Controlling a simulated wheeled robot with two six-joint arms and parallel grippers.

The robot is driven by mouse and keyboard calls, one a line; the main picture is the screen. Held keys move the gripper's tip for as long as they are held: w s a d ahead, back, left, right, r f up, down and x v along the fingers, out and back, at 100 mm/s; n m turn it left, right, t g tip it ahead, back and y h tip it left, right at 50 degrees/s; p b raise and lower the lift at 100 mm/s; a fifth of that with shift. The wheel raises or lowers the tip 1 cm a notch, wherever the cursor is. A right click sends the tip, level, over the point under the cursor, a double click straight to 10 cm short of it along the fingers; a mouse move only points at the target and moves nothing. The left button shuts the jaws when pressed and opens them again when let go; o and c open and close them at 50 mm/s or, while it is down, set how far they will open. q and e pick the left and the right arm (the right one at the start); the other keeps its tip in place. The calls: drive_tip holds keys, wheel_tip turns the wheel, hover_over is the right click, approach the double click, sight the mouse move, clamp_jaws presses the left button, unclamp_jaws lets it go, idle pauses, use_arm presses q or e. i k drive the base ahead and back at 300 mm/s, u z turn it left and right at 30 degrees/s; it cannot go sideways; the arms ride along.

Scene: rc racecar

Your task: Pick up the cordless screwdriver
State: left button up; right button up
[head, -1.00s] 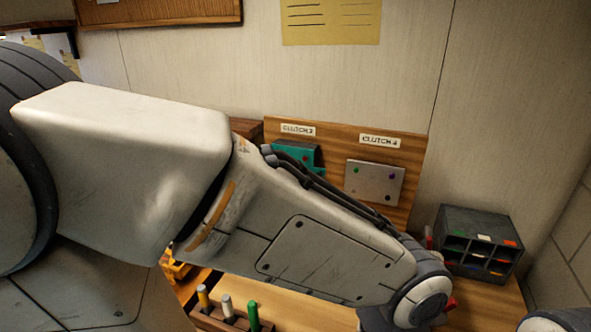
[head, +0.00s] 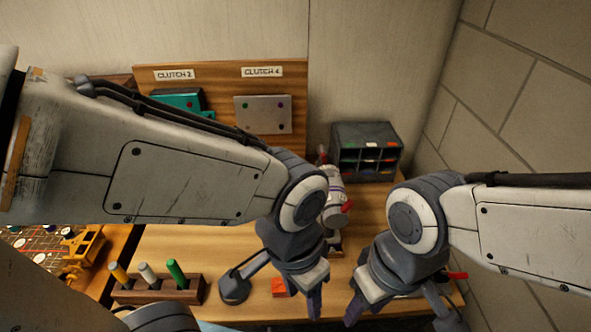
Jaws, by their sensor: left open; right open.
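A white and grey upright tool with a red part (head: 335,208), which looks like the cordless screwdriver, stands on the bench in the head view. It is behind my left wrist, which hides part of it. My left gripper (head: 310,298) points down over the bench in front of the tool, apart from it. My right gripper (head: 385,305) points down at the right, also in front of the tool. Both are open, with no object visible in their jaws; the fingers are only partly seen.
A wooden block (head: 160,290) with yellow, white and green handles stands at left. An orange-red piece (head: 279,288) lies near my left gripper. A dark compartment box (head: 366,152) stands at the back. A wooden board (head: 220,78) holds teal and silver panels. Another red part (head: 457,275) shows at right.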

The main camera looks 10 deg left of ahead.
sight(337, 197)
drive_tip(key=z, duration=1.95)
drive_tip(key=k, duration=0.8)
drive_tip(key=u, duration=0.85)
drive_tip(key=i, duration=0.5)
